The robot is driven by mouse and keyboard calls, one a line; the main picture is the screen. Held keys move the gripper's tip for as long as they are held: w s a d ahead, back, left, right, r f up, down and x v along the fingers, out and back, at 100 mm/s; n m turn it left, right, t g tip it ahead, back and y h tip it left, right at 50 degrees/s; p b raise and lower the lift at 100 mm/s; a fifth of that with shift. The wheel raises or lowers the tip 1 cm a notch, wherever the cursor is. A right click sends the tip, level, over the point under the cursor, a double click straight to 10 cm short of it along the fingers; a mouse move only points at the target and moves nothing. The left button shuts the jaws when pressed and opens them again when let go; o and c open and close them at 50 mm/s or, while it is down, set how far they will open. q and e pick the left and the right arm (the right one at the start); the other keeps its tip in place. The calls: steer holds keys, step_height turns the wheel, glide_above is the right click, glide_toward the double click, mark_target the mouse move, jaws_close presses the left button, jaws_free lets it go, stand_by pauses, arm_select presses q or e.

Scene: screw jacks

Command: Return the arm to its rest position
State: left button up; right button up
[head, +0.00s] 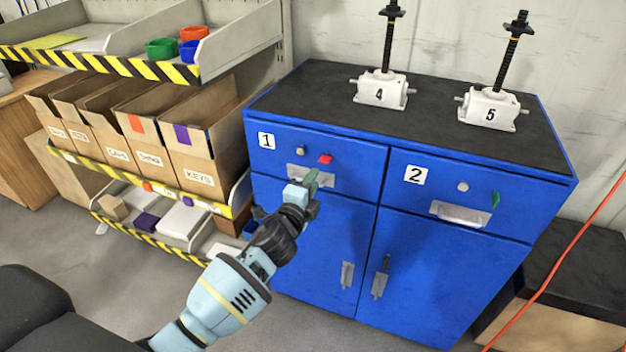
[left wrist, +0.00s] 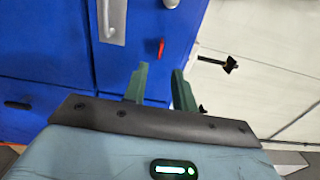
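My left arm reaches in from the lower left of the head view. Its left gripper (head: 312,184) is in front of the drawer marked 1, partly covering that drawer's grey handle (head: 300,172). In the left wrist view the two green fingers (left wrist: 160,85) stand apart with nothing between them. There the handle (left wrist: 112,20) lies beyond and left of the fingers, with a red piece (left wrist: 161,47) beside it. The gripper does not hold the handle. My right gripper is in neither view.
The blue cabinet (head: 330,240) stands close to the gripper, its drawers and doors shut. Screw jacks 4 (head: 381,92) and 5 (head: 489,108) stand on its black top. A shelf with cardboard boxes (head: 200,150) is at left. Grey floor (head: 45,238) is open at lower left.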

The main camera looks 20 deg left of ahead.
arm_select(q)
steer(key=shift+f, duration=0.1)
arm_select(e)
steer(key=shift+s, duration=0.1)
arm_select(q)
steer(key=s+f+n+g+p, duration=0.1)
steer(key=s+f+n+g, duration=0.55)
steer(key=s+f, duration=1.25)
steer(key=s+f+n+g, duration=0.1)
steer(key=s+n, duration=0.4)
steer(key=s, duration=0.8)
steer(key=s+d+f+n+g+h+p, duration=0.1)
steer(key=s+f+n, duration=0.3)
steer(key=s, duration=0.9)
steer(key=shift+s+n+g, duration=0.2)
steer(key=shift+n+g, duration=0.15)
steer(key=shift+n, duration=0.2)
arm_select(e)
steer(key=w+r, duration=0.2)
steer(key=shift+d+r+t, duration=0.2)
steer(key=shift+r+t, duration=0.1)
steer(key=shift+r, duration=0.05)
arm_select(q)
steer(key=shift+o, duration=0.4)
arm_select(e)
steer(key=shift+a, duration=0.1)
